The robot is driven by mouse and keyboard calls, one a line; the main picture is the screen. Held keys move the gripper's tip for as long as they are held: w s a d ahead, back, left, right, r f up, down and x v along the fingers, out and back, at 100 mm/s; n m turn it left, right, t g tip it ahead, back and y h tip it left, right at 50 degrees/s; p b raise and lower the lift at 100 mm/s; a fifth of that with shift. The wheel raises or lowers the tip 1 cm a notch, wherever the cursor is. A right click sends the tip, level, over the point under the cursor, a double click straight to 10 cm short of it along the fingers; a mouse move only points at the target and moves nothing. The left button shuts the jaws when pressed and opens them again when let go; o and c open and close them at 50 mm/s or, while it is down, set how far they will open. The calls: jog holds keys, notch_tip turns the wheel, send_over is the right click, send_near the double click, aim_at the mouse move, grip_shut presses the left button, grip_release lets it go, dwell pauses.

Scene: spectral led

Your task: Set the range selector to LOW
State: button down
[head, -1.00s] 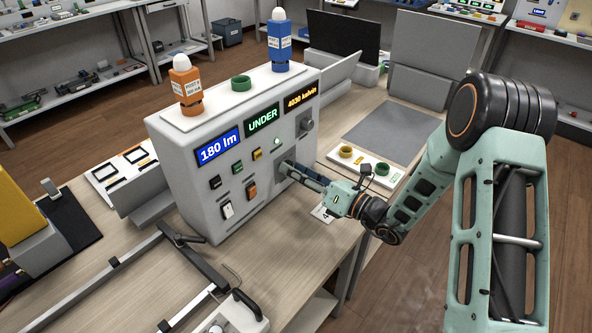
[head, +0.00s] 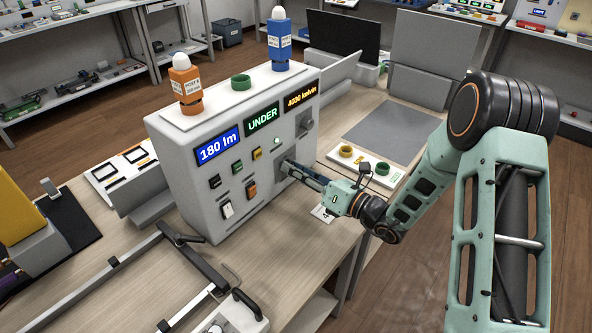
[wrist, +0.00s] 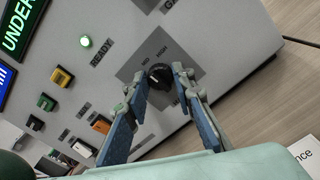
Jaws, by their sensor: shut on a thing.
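The range selector is a round black knob (wrist: 160,76) on a grey square plate on the front of the grey instrument box (head: 210,190). Small labels, seemingly MID and HIGH, show above the knob in the wrist view; a LOW label is not readable there. A pale mark shows on the knob's left side, but its exact setting is hard to tell. My gripper (wrist: 158,82) has its two blue-padded fingers on either side of the knob, shut on it. In the head view my gripper (head: 288,166) reaches the box front from the right and hides the knob.
Above are a second knob (head: 306,121), a lit green READY lamp (wrist: 86,41) and displays reading 180 lm, UNDER and 4030 kelvin. Several push buttons and switches lie left of the selector. A white tray with rings (head: 366,168) stands to the right.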

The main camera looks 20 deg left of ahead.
jog(key=n+b, duration=0.4)
jog(key=n, duration=0.1)
jog(key=shift+f, duration=0.15)
jog(key=n+b, duration=0.3)
jog(key=n, duration=0.1)
jog(key=shift+r+n+b, duration=0.2)
jog(key=shift+n+b, duration=0.15)
jog(key=shift+n, duration=0.05)
dwell(0.3)
jog(key=c, duration=1.6)
grip_release()
jog(key=shift+d, duration=0.1)
jog(key=v, duration=1.2)
jog(key=shift+s, duration=0.1)
